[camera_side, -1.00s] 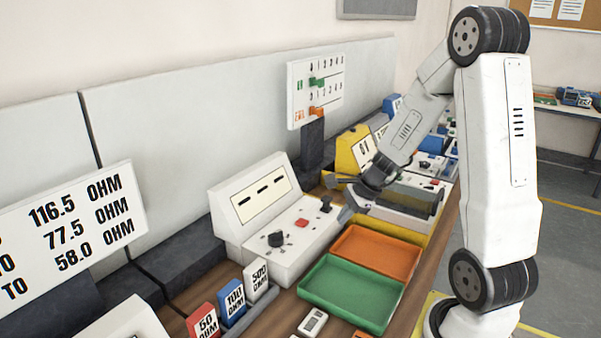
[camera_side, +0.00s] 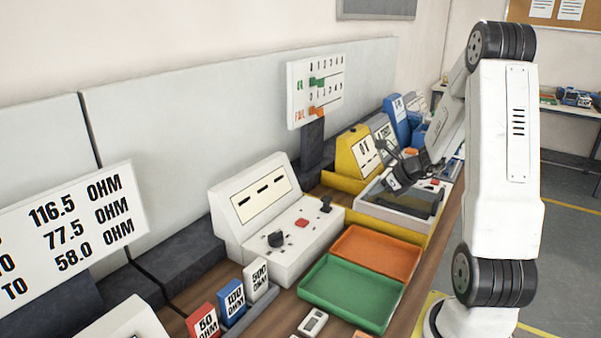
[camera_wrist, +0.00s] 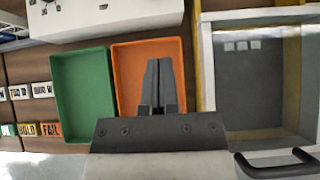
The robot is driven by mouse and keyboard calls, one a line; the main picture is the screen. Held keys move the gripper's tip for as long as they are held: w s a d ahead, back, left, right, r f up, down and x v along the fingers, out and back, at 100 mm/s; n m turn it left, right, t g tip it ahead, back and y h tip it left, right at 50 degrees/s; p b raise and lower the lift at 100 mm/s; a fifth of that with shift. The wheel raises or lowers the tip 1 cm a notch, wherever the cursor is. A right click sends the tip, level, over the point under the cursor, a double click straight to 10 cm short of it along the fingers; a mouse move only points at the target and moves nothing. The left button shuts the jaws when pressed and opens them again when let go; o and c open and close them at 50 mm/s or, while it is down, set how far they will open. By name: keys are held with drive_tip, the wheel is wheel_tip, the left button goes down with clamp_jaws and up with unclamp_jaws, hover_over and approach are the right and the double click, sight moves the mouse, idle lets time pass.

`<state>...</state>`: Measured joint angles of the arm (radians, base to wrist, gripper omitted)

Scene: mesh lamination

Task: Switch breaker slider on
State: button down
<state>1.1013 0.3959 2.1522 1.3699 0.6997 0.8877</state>
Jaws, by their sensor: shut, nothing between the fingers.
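A white console (camera_side: 262,225) in the side view carries a black knob (camera_side: 276,239), a red button (camera_side: 302,223) and a small black upright lever (camera_side: 326,204) at its right end. No part is labelled as the breaker slider, so I cannot tell for sure which it is; the lever is the closest match. My gripper (camera_side: 388,162) is to the right of the console, raised above the grey clear-topped case and apart from the lever. In the wrist view my gripper (camera_wrist: 160,64) is shut and empty, seen over the orange tray.
The orange tray (camera_side: 402,254) and green tray (camera_side: 378,309) lie in front of the console. The grey case (camera_side: 375,192) stands right of it, with a dark handle (camera_wrist: 275,169). A yellow stand (camera_side: 352,152) is behind the case. Labelled ohm blocks (camera_side: 232,301) stand at front left.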

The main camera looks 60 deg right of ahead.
approach(329, 206)
drive_tip(key=s+f+x, duration=0.1)
drive_tip(key=x, duration=0.3)
drive_tip(key=shift+w+a, duration=0.1)
drive_tip(key=shift+w, duration=0.9)
drive_tip(key=shift+w+r, duration=0.1)
drive_tip(key=shift+w, duration=2.75)
drive_tip(key=shift+s, duration=0.1)
